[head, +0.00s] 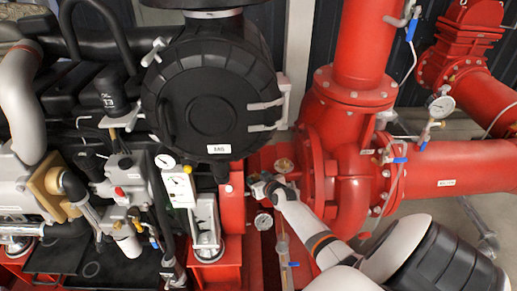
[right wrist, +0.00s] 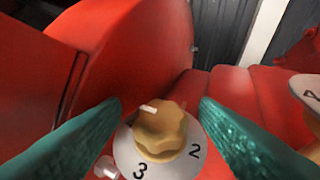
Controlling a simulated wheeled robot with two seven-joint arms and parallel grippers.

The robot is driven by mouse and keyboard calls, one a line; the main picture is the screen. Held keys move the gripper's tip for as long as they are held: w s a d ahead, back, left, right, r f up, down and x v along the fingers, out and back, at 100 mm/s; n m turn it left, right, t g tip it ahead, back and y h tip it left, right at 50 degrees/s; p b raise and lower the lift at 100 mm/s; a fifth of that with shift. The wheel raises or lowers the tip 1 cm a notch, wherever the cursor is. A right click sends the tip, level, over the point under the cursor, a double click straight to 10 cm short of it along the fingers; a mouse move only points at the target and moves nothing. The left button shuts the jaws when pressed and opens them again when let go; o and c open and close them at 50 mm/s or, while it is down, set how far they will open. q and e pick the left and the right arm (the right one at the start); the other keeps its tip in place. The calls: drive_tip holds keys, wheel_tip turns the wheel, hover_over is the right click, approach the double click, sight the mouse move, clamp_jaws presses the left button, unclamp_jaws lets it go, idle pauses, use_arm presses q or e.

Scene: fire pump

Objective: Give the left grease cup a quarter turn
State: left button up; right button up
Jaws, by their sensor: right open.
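The left grease cup shows in the right wrist view as a brass-coloured lobed knob (right wrist: 160,131) with a pale mark on its upper left. It sits on a white round dial (right wrist: 178,168) printed with 2 and 3. My right gripper (right wrist: 160,108) is open, its green fingers on either side of the knob, with visible gaps. In the head view my right gripper (head: 262,186) is small beside the red pump casing, and I cannot make out the left cup there. My left gripper is not in view.
Another white numbered dial (right wrist: 308,88) is cut off at the right wrist view's right edge. A large red casing (right wrist: 130,50) rises close behind the fingers. In the head view, a pressure gauge (head: 263,221) is below the gripper and the black engine housing (head: 208,95) is up left.

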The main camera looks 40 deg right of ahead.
drive_tip(key=shift+s+a+r, duration=0.15)
drive_tip(key=shift+s, duration=0.3)
drive_tip(key=v, duration=1.1)
drive_tip(key=shift+p, duration=0.4)
drive_tip(key=s+a+f+n+g+y+b, duration=0.15)
drive_tip(key=s+a+f, duration=0.25)
drive_tip(key=f, duration=0.5)
drive_tip(key=s+a+f+g, duration=0.3)
drive_tip(key=s+a+f, duration=0.15)
drive_tip(key=f, duration=0.55)
drive_tip(key=s+a+f+g+y+b, duration=0.1)
drive_tip(key=s+a+f+g, duration=0.15)
drive_tip(key=s+f, duration=0.45)
drive_tip(key=s+a+f+n+g, duration=0.1)
drive_tip(key=s+a+f, duration=0.2)
drive_tip(key=s+f, duration=0.3)
drive_tip(key=s+a+f+n+g+b, duration=0.1)
drive_tip(key=s+a+f, duration=0.3)
drive_tip(key=s, duration=0.5)
drive_tip(key=s+a+f+n+g+b, duration=0.1)
drive_tip(key=s+a+f+g, duration=0.2)
drive_tip(key=s+f, duration=0.4)
drive_tip(key=shift+s+a+f+n+y, duration=0.35)
drive_tip(key=shift+s+a, duration=0.3)
drive_tip(key=shift+a, duration=0.1)
